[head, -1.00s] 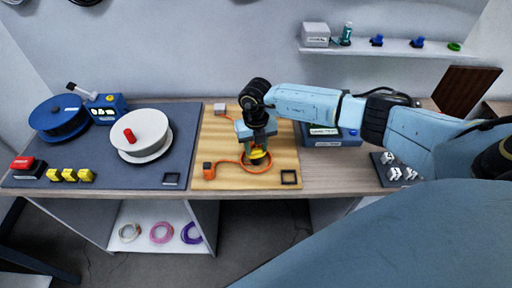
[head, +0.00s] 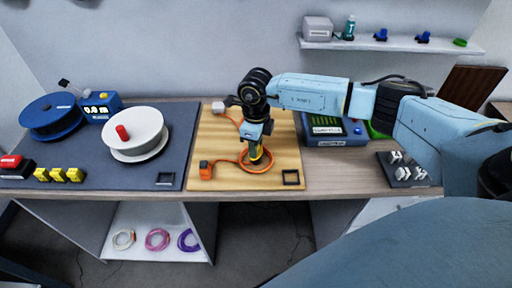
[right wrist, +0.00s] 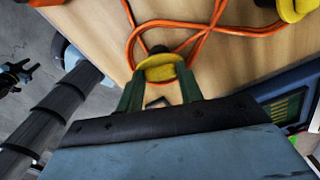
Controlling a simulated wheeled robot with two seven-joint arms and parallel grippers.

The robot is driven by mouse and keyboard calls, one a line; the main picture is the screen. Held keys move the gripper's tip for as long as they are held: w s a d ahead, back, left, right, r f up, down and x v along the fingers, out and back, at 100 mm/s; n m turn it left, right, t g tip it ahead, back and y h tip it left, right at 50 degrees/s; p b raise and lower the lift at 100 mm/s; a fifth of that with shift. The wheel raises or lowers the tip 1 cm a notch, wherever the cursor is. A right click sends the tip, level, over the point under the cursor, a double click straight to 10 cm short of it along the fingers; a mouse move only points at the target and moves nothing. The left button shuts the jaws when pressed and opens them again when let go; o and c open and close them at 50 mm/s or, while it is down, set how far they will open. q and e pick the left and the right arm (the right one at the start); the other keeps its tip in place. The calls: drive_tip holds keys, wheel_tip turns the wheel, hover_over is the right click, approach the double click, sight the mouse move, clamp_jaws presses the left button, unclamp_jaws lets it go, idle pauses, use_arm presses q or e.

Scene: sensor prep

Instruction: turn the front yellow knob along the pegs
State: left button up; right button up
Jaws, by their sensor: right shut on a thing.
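The front yellow knob (right wrist: 160,68) is between the two green fingers of my right gripper (right wrist: 160,88) in the right wrist view. The gripper is shut on it, low over the wooden board (head: 222,140). In the head view my right gripper (head: 256,157) points down and mostly hides the knob. A second yellow knob (right wrist: 292,8) shows at the top right of the wrist view, apart from the gripper. An orange cable (right wrist: 190,25) loops beside the knobs. I cannot clearly make out the pegs. My left gripper is not in view.
An orange block (head: 206,170) and a dark square outline (head: 290,177) are on the board. A blue device (head: 328,130) stands to its right. A grey mat (head: 180,150) with a white reel (head: 140,130) lies left. The board's front is mostly clear.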

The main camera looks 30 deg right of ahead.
drive_tip(key=shift+r+n+b, duration=0.1)
drive_tip(key=shift+n+b, duration=0.95)
drive_tip(key=shift+n, duration=0.95)
drive_tip(key=o, duration=1)
wheel_tip(320, 180, up, 13)
drive_tip(key=shift+r, duration=0.2)
